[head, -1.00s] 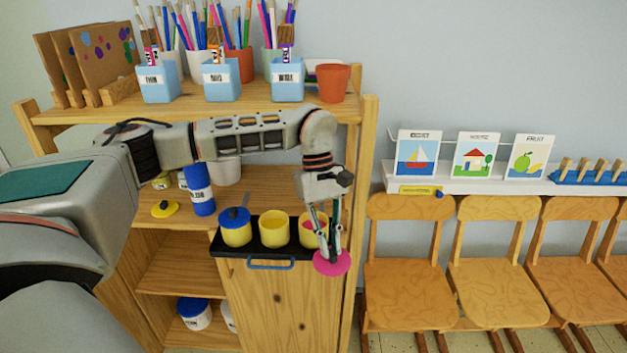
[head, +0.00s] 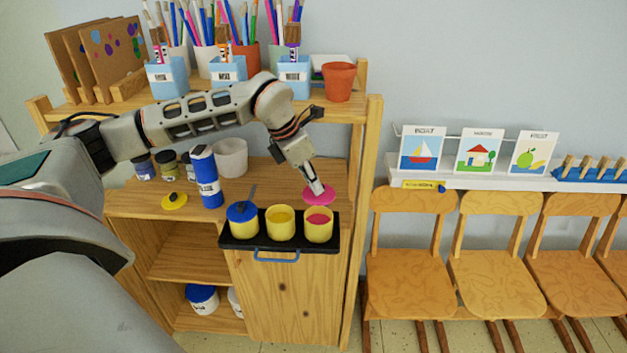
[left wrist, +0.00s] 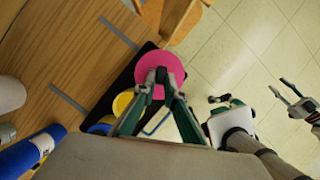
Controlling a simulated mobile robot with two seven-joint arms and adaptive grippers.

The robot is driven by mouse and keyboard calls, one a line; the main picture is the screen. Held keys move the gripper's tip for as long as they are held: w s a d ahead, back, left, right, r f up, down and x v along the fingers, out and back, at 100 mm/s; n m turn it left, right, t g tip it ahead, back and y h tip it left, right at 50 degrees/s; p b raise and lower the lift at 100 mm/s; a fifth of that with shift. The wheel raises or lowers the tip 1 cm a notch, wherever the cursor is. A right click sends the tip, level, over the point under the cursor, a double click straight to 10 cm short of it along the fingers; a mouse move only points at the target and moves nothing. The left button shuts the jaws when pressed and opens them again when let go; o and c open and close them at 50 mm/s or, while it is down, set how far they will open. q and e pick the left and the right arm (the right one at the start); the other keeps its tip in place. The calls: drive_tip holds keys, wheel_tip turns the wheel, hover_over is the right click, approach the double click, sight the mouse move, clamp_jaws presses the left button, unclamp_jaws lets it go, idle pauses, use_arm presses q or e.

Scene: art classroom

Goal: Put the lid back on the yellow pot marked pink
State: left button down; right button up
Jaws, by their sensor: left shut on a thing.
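My left gripper (head: 317,190) is shut on a pink lid (head: 322,197), held flat by its top. In the head view the lid appears just above and behind the rim of the open yellow pot with pink paint (head: 319,228); they look apart. This pot is the right one on a black tray (head: 290,246). In the left wrist view the lid (left wrist: 160,66) covers the tray's end, and the pink-paint pot is hidden. My right gripper (left wrist: 281,90) shows at that view's right edge, with its fingers apart and empty.
Beside it on the tray are an open pot with yellow paint (head: 281,227) and a blue-lidded pot (head: 243,222). A yellow lid (head: 175,201), a blue bottle (head: 207,180) and a white container (head: 231,158) stand or lie on the shelf. Chairs (head: 410,235) are to the right.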

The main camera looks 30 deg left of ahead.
sight(313, 194)
use_arm(q)
drive_tip(key=shift+f+b, duration=0.4)
wheel_tip(313, 194, down, 2)
drive_tip(key=shift+a+f+b, duration=0.1)
drive_tip(key=shift+b, duration=0.8)
drive_tip(key=shift+f+b, duration=0.35)
wheel_tip(313, 194, down, 2)
drive_tip(key=shift+b, duration=0.6)
drive_tip(key=shift+f, duration=0.35)
use_arm(e)
drive_tip(key=shift+w+a+f+y, duration=0.2)
drive_tip(key=shift+a+f, duration=0.25)
drive_tip(key=shift+f, duration=0.2)
drive_tip(key=shift+w+a+f+y, duration=0.2)
drive_tip(key=shift+a+f, duration=0.2)
drive_tip(key=shift+f, duration=0.25)
drive_tip(key=shift+r, duration=0.2)
use_arm(q)
drive_tip(key=shift+r, duration=0.1)
use_arm(e)
drive_tip(key=shift+w+r, duration=0.1)
drive_tip(key=shift+r, duration=0.15)
use_arm(q)
drive_tip(key=shift+p, duration=0.4)
use_arm(e)
drive_tip(key=shift+r, duration=0.25)
